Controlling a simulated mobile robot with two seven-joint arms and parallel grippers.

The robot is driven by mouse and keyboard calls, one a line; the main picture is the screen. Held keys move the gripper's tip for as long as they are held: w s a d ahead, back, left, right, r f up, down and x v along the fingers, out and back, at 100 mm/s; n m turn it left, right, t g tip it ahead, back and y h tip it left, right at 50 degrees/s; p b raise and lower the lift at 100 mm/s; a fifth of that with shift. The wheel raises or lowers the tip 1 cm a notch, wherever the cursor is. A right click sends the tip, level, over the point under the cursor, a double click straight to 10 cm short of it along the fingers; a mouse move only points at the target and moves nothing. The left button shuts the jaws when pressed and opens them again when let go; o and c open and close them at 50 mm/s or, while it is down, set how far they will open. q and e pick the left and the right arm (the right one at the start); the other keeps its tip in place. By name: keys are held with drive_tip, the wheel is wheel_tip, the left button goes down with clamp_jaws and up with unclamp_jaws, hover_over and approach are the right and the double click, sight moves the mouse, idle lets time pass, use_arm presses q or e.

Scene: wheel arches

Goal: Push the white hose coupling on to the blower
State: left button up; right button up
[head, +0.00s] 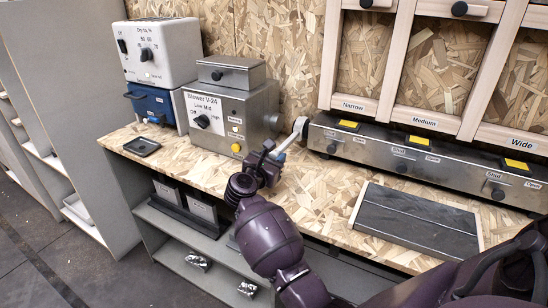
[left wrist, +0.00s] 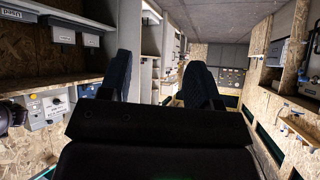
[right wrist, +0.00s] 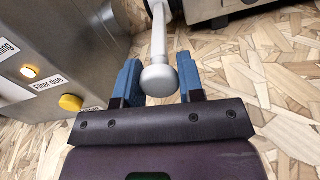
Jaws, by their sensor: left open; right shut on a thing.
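The blower (head: 212,118) is a grey metal box labelled "Blower V-24" on the wooden bench. A short round outlet (head: 272,122) sticks out of its right side. The white hose coupling (head: 301,126) is to the right of that outlet, with a gap between them in the head view. My right gripper (head: 277,155) is shut on the coupling's pale stem. In the right wrist view, the stem's round knob (right wrist: 159,80) shows between the blue fingers; the coupling's upper end is out of frame there. My left gripper (left wrist: 161,85) is open and empty, away from the bench.
A long metal duct box (head: 400,150) with yellow labels runs along the wall, close to the coupling's right. A dark slate panel (head: 418,222) lies on the bench. A white dryer unit (head: 163,52) on a blue box stands left of the blower. The bench before the blower is clear.

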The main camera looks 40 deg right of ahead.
drive_tip(key=shift+w+a, duration=0.1)
drive_tip(key=shift+w, duration=0.2)
clamp_jaws()
drive_tip(key=w, duration=0.1)
drive_tip(key=w+a+b, duration=0.1)
drive_tip(key=w+b, duration=0.1)
drive_tip(key=w, duration=0.1)
drive_tip(key=shift+a+f, duration=0.25)
drive_tip(key=shift+a, duration=0.05)
drive_tip(key=shift+w+a+r+b, duration=0.2)
drive_tip(key=shift+w+b, duration=0.1)
drive_tip(key=shift+w, duration=0.2)
drive_tip(key=shift+r, duration=0.2)
drive_tip(key=o, duration=0.7)
unclamp_jaws()
drive_tip(key=o, duration=0.4)
drive_tip(key=shift+w+a, duration=0.1)
drive_tip(key=shift+w, duration=0.05)
drive_tip(key=shift+f, duration=0.15)
